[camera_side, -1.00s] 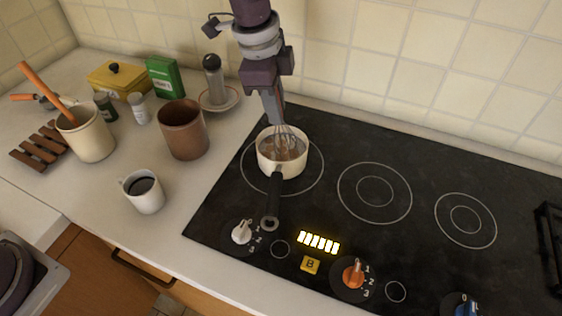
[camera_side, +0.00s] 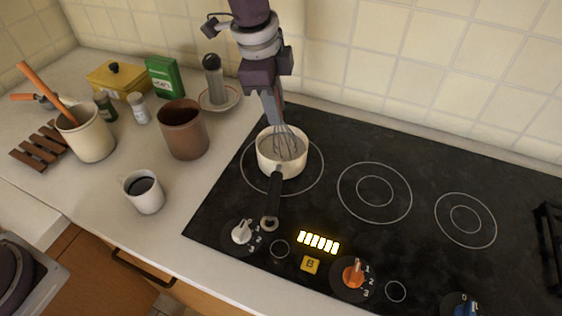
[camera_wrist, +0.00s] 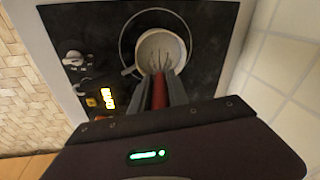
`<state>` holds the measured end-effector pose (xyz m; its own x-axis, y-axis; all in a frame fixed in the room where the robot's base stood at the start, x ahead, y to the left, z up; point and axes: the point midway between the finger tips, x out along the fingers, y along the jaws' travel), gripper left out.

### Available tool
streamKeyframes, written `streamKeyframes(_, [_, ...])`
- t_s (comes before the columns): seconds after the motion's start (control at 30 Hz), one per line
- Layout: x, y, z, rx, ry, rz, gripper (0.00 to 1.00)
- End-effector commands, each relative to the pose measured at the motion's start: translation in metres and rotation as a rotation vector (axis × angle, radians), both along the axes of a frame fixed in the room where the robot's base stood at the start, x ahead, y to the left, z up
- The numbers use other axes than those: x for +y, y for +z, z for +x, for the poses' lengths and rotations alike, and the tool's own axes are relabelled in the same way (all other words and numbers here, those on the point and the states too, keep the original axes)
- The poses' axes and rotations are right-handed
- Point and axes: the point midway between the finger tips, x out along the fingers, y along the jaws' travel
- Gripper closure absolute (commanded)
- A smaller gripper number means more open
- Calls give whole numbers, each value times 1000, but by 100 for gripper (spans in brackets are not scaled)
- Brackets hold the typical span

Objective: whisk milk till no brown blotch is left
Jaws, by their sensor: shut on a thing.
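A cream saucepan (camera_side: 268,158) with a black handle (camera_side: 273,197) stands on the left-hand burner of the black hob. My gripper (camera_side: 272,112) is shut on a whisk (camera_side: 287,143) and holds it upright with its wires inside the pan. In the wrist view the whisk's red handle (camera_wrist: 159,92) is between the fingers, above the pan (camera_wrist: 148,52). The milk (camera_side: 292,154) in the pan looks an even greyish beige in the side view. I see no clear brown blotch, though the whisk wires cover part of the surface.
A white mug with dark liquid (camera_side: 144,191), a brown pot (camera_side: 183,130) and a utensil crock (camera_side: 87,134) stand on the counter left of the hob (camera_side: 400,240). A pepper mill (camera_side: 214,78) stands on a saucer behind. The other burners are clear.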

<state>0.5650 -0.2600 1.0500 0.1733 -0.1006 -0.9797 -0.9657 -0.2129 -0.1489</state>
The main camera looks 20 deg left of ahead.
Motion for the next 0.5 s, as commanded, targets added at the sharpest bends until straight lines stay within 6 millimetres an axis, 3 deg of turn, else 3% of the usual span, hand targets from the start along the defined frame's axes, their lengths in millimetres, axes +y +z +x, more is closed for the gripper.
streamKeyframes(0.1, [10,0,-1,1,1,1,100])
streamKeyframes(0.5, [10,0,-1,1,0,1,100])
